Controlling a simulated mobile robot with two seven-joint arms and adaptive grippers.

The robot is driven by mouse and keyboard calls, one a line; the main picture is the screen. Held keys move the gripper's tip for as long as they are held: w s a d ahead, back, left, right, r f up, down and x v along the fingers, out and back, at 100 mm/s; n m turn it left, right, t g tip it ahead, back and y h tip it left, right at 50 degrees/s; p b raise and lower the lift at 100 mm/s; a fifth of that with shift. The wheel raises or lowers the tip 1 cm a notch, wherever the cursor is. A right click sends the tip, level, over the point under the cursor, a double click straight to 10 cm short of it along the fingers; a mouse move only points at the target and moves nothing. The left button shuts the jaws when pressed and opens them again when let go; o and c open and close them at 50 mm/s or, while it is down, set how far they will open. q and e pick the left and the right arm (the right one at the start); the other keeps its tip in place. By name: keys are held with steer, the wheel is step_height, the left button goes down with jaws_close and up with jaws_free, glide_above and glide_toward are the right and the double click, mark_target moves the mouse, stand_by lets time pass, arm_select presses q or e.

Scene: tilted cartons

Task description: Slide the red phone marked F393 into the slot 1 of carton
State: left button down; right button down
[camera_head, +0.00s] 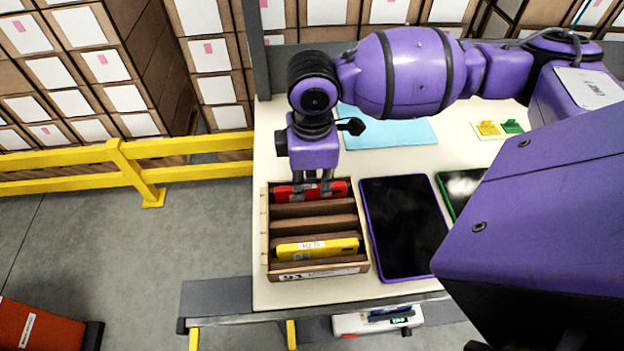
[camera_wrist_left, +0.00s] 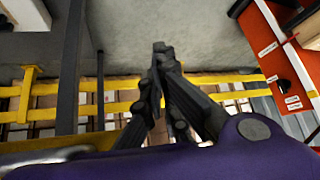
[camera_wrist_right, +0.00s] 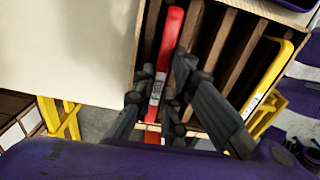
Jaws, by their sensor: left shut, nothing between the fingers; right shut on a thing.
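The red phone (camera_head: 338,189) stands on edge within the far end compartment of the brown carton (camera_head: 318,272). My right gripper (camera_head: 311,190) is above that compartment, shut on the red phone. The right wrist view shows the fingers (camera_wrist_right: 160,92) on either side of the red phone (camera_wrist_right: 173,32), with a pale label between them. The phone's lower edge is hidden, so I cannot tell whether it touches the bottom. The F393 mark is not readable. My left gripper (camera_wrist_left: 163,62) is shut and empty, over the floor away from the carton.
A yellow phone (camera_head: 340,248) stands in a near compartment; the compartments between are empty. A purple-edged tablet (camera_head: 405,225) lies close right of the carton, with a green-edged device (camera_head: 458,186) beyond. A blue sheet (camera_head: 390,132) lies behind. Yellow rails (camera_head: 190,144) stand left of the table.

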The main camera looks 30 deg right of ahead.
steer(key=c, duration=1.7)
jaws_free()
step_height(320, 180, up, 12)
steer(key=shift+r, duration=0.1)
arm_select(q)
steer(key=shift+s+f, duration=0.1)
